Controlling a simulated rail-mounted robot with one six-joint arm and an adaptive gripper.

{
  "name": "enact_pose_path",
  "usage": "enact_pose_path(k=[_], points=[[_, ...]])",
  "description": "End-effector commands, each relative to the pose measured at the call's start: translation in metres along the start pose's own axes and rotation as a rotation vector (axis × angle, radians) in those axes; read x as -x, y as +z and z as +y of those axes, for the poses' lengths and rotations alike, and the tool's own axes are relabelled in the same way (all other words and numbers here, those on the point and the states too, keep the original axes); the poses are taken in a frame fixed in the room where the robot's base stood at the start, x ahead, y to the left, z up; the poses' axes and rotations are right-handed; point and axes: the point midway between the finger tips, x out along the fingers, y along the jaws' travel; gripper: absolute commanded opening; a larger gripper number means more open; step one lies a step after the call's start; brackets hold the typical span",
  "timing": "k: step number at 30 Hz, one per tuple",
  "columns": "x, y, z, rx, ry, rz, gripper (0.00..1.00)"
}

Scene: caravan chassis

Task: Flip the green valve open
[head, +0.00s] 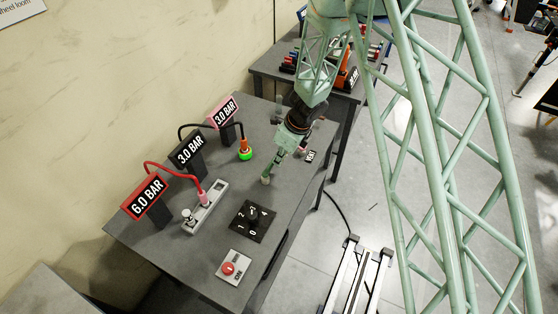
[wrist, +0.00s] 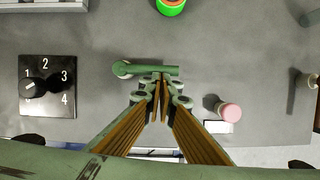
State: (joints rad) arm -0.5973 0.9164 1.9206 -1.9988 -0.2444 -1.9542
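The green valve (wrist: 145,69) lies just beyond my fingertips in the wrist view, as a short green bar lying crosswise with a round end at its left. In the head view, its pale green end (head: 266,180) shows on the table below my gripper (head: 275,165). My gripper (wrist: 161,84) is shut or almost shut, with its fingertips close together at the middle of the bar. I see nothing clearly held between them. I cannot tell whether the tips touch the bar. The fingers hide part of the valve's lower side.
A black dial plate (wrist: 47,110) is left of the valve. A pink knob (wrist: 229,111) and a white label (wrist: 217,127) are at right. A green-and-orange fitting (head: 245,152), a socket block (head: 207,211), pressure signs (head: 145,195) and a red-button box (head: 231,268) stand around the grey table.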

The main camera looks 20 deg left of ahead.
Motion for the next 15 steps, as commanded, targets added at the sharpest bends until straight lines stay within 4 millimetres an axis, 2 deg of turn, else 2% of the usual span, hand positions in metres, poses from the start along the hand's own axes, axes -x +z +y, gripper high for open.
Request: enact_pose_path(k=[8, 15], points=[[0.004, -0.007, -0.001, -0.001, -0.001, -0.001, 0.0], [0.012, -0.025, -0.002, -0.001, 0.0, 0.0, 0.0]])
